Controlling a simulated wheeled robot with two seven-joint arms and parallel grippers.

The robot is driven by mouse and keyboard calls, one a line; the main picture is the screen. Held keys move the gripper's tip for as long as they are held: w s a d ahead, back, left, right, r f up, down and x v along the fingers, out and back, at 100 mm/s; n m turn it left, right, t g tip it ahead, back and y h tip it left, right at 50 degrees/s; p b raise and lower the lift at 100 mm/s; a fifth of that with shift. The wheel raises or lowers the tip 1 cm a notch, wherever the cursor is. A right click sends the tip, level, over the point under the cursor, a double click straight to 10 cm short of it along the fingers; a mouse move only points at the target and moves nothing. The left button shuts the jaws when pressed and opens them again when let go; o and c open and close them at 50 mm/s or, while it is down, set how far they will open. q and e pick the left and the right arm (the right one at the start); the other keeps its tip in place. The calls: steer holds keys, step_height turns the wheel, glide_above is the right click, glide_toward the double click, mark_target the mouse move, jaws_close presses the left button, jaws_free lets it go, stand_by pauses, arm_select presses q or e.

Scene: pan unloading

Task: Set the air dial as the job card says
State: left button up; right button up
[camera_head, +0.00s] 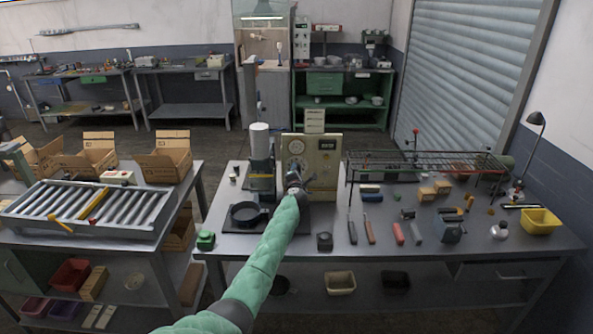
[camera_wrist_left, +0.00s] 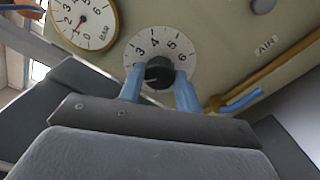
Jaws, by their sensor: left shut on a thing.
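The air dial (camera_wrist_left: 160,72) is a black knob on a round white scale in the left wrist view. The numbers 3, 4, 5 and 6 show around its upper side; the knob's lower part and the rest of the scale are hidden. My left gripper (camera_wrist_left: 160,80) has its blue fingers shut on the knob, one on each side. In the head view my green left arm reaches up to the panel (camera_head: 325,160), and the left gripper (camera_head: 293,180) is at its lower left. The job card (camera_head: 314,121) appears to be the pale sheet above the panel; its writing is too small to read.
A pressure gauge (camera_wrist_left: 83,25) marked bar sits beside the dial, its red needle near 1. A yellow pipe (camera_wrist_left: 265,75) and a label reading AIR (camera_wrist_left: 266,46) are to the right. A press (camera_head: 261,160) stands left of the panel. Tools and a wire rack (camera_head: 430,165) occupy the bench's right side.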

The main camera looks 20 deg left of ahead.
arm_select(q)
steer(key=shift+f+m, duration=0.1)
steer(key=shift+m, duration=4.8)
steer(key=o, duration=1)
steer(key=shift+d, duration=0.1)
steer(key=shift+c, duration=0.2)
steer(key=shift+s, duration=0.1)
steer(key=v, duration=0.7)
steer(key=shift+s+b, duration=0.3)
steer(key=shift+b, duration=0.05)
